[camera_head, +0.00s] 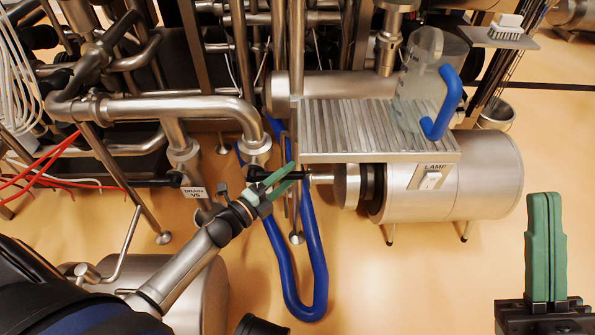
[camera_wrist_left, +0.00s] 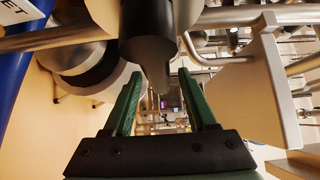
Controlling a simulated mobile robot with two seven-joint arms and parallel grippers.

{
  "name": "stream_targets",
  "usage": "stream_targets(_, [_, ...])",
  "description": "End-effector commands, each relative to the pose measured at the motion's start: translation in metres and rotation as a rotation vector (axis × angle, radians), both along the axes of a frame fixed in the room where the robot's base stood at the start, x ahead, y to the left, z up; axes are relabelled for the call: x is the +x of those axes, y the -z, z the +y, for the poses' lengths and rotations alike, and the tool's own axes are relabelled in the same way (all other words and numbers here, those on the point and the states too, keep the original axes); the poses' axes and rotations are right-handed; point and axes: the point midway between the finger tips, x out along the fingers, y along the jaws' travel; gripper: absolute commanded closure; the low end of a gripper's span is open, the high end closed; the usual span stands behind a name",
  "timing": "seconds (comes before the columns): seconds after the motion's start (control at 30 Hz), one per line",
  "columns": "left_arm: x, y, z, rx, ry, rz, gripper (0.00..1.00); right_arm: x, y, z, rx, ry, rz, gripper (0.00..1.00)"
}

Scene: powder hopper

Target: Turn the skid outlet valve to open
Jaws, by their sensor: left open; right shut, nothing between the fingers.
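A black valve handle (camera_head: 303,177) shows in the head view at the end of a thin metal stem, beside the bent steel pipe. My left gripper (camera_head: 292,172) is open, its green fingertips right at this handle. In the left wrist view the dark handle (camera_wrist_left: 150,40) comes down from the top, in front of the space between the open fingers (camera_wrist_left: 164,75). I cannot tell whether they touch it. A label ending in "ET" (camera_wrist_left: 20,8) is cut off at the top left there. My right gripper (camera_head: 544,195) is shut and empty at the lower right, far from the valve.
A blue hose (camera_head: 316,270) hangs in a loop just below the left gripper. A "DRAIN V5" label (camera_head: 193,192) is to its left. A ribbed metal shelf (camera_head: 350,130) holds a clear jug (camera_head: 415,80) above a steel motor (camera_head: 485,175). Floor at lower centre-right is clear.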

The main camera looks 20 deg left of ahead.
Motion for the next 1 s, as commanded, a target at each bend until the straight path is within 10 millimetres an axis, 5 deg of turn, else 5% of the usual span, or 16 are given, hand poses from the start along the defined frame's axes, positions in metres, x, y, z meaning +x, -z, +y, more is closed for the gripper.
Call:
stream_targets(0.23, [0.03,0.001,-0.01,-0.001,-0.001,0.0,0.43,0.0,0.011,0.001,-0.011,0.003,0.002,1.0])
stream_targets(0.63, [0.037,0.0,-0.013,-0.002,-0.001,0.002,0.43,0.001,0.013,0.002,-0.014,0.005,0.003,1.0])
stream_targets(1.0, [0.036,0.0,-0.013,-0.002,-0.001,0.002,0.83,0.001,0.013,0.002,-0.012,0.003,0.004,1.0])
